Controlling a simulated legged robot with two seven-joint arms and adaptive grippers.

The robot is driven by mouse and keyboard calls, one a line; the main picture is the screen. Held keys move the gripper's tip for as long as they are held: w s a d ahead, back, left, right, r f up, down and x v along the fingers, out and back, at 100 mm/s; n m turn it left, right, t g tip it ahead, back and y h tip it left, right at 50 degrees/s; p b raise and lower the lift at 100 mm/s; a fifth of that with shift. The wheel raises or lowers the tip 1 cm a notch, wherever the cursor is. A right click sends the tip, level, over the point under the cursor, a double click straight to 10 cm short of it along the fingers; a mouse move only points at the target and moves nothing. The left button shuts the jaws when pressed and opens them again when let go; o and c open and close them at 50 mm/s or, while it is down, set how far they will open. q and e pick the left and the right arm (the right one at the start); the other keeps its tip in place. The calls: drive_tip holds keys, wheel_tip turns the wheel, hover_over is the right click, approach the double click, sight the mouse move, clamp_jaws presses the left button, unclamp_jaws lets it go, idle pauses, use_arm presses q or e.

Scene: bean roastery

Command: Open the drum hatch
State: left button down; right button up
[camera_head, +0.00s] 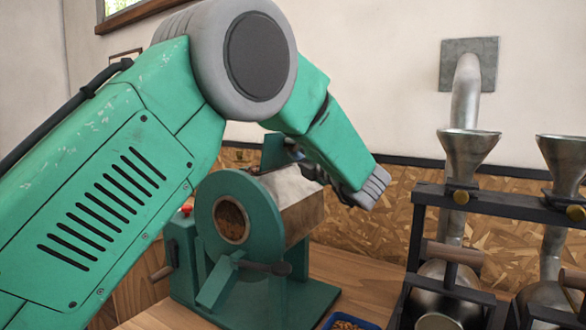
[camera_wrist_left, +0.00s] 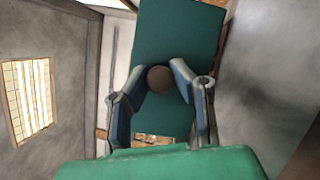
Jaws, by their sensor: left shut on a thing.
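The green roaster carries a pale metal drum (camera_head: 297,198) with a round front opening (camera_head: 232,219). A green plate (camera_head: 273,151), which looks like the drum hatch, stands up above the drum's top. My left gripper (camera_head: 303,163) is at this plate, partly hidden by its own wrist. In the left wrist view the gripper (camera_wrist_left: 160,75) is shut on a round brown knob (camera_wrist_left: 160,80) on the flat green hatch (camera_wrist_left: 182,35). The head view hides the knob. My right gripper is out of view.
A dark handle (camera_head: 265,267) sticks out at the roaster's front. A blue tray of beans (camera_head: 350,324) is at the bottom edge. A black rack (camera_head: 490,203) with metal funnels stands at right. Bare wooden table (camera_head: 367,283) lies between rack and roaster.

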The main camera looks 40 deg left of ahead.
use_arm(q)
drive_tip(key=shift+d+f+y+b, duration=0.2)
drive_tip(key=shift+f+y+b, duration=0.1)
drive_tip(key=shift+b, duration=0.1)
drive_tip(key=shift+w+d+r+m+t+y+b, duration=0.1)
drive_tip(key=shift+d+m+t+y+b, duration=0.4)
drive_tip(key=shift+b, duration=0.3)
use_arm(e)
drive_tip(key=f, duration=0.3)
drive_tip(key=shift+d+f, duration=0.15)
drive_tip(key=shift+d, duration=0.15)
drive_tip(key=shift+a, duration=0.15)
use_arm(q)
drive_tip(key=c, duration=1.5)
unclamp_jaws()
drive_tip(key=shift+o, duration=0.8)
drive_tip(key=shift+d, duration=0.2)
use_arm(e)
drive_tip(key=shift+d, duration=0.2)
